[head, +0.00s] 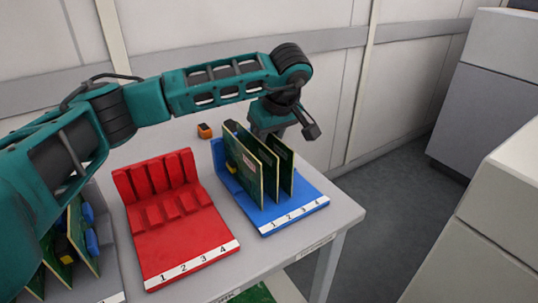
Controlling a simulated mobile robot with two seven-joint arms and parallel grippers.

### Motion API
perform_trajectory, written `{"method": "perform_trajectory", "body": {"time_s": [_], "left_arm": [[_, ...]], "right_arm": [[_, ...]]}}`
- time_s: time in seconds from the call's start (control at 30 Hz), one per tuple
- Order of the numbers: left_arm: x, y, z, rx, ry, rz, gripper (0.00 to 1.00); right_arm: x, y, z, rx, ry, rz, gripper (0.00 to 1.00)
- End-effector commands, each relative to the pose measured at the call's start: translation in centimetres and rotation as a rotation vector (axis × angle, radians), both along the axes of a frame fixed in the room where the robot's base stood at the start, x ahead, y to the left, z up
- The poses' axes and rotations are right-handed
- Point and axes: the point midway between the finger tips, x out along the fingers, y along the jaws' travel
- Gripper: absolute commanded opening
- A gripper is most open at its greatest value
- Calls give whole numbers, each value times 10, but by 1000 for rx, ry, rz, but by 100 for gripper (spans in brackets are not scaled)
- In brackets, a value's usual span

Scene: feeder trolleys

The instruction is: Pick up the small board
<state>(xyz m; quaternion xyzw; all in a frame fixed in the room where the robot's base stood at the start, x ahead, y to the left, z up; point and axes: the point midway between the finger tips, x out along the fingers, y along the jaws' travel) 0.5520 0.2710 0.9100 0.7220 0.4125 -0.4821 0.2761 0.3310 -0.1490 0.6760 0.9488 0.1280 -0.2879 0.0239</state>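Green boards stand upright in slots of the blue rack (290,212). The front one (243,165) is the tallest in view. The rearmost one at the right (285,170) looks smaller, though partly covered by its neighbours. I cannot tell for sure which is the small board. My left gripper (271,128) is just above and behind these boards. One dark finger stands out to the right, well away from the palm, so the gripper looks open. Its other finger is largely hidden by the boards. No board is visibly held. My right gripper is out of view.
A red rack (185,245) with empty slots numbered 1 to 4 stands left of the blue rack. A grey rack (108,280) at far left holds boards with blue parts, partly behind my arm. A small orange item (205,131) lies behind. Grey cabinets stand right, across open floor.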

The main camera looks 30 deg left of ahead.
Motion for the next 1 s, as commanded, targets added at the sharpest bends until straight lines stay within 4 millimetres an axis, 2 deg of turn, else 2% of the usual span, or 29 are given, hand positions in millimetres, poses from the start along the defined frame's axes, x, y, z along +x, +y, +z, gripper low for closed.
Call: {"method": "perform_trajectory", "body": {"time_s": [0.3, 0.67, 1.0], "left_arm": [[0, 0, -1, 0, 1, 0, 34], [0, 0, -1, 0, 0, 0, 1], [0, 0, -1, 0, -1, 0, 0]], "right_arm": [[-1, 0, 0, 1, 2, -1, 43], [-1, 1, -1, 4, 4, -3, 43], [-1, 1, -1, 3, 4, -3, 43]]}}
